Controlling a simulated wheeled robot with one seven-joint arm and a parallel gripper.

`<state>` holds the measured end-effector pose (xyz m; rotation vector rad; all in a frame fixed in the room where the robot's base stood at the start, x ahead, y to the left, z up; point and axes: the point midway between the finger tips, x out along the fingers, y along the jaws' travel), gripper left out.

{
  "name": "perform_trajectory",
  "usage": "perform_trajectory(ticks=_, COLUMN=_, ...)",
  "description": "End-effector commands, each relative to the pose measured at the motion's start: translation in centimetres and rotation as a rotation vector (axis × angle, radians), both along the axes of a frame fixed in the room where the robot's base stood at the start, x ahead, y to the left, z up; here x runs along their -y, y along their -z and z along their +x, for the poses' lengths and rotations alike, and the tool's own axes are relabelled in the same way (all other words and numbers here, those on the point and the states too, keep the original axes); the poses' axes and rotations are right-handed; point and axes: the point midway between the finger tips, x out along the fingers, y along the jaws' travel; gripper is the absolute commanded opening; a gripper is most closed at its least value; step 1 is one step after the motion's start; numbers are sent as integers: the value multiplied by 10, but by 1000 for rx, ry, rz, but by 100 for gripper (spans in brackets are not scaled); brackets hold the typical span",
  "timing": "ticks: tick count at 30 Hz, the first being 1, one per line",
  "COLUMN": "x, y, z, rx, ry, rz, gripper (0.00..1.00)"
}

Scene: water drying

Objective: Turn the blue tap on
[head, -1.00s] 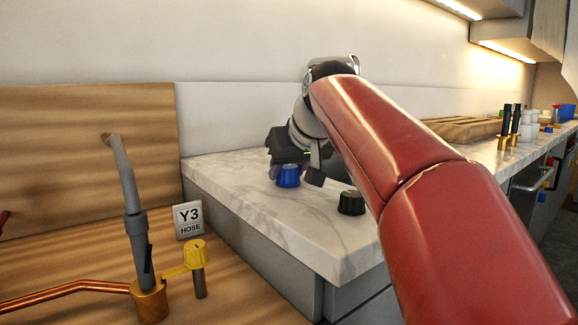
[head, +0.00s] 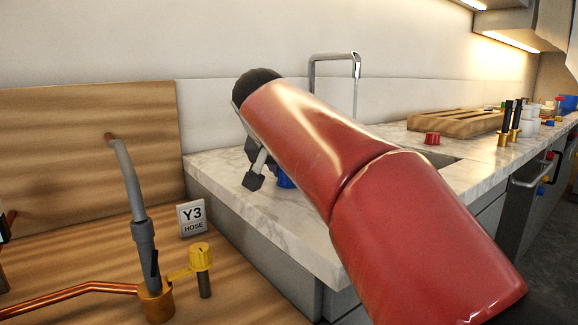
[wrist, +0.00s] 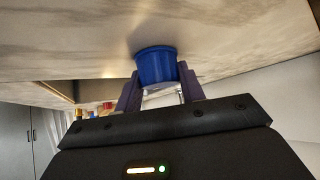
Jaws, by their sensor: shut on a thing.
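The blue tap (wrist: 155,66) is a round blue knob on the pale marble counter, seen in the wrist view between my gripper's fingers. My gripper (wrist: 160,84) is shut on it, with one dark finger on each side. In the head view only a small part of the blue tap (head: 284,181) shows beside my red arm. One finger of my gripper shows there to its left, and the rest is mostly hidden behind the arm.
A chrome faucet (head: 356,75) rises behind my arm. A red knob (head: 432,138) and a wooden rack (head: 456,125) are farther right on the counter. At the left are a hose outlet (head: 142,236), a yellow tap (head: 200,257) and a Y3 HOSE sign (head: 192,217).

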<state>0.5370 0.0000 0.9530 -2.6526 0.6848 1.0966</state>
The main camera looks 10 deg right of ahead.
Motion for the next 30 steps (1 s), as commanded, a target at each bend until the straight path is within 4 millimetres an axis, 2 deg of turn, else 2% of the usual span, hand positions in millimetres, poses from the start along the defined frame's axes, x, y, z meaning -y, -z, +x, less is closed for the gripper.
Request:
perform_trajectory(ticks=14, x=0, y=1, z=0, rx=-3, ry=16, rz=3, gripper=16)
perform_trajectory(ticks=15, x=0, y=1, z=0, rx=-3, ry=16, rz=3, gripper=40)
perform_trajectory(ticks=20, x=0, y=1, z=0, rx=-2, ry=16, rz=2, gripper=61)
perform_trajectory(ticks=30, x=-2, y=-3, z=-2, rx=0, ry=14, rz=2, gripper=61)
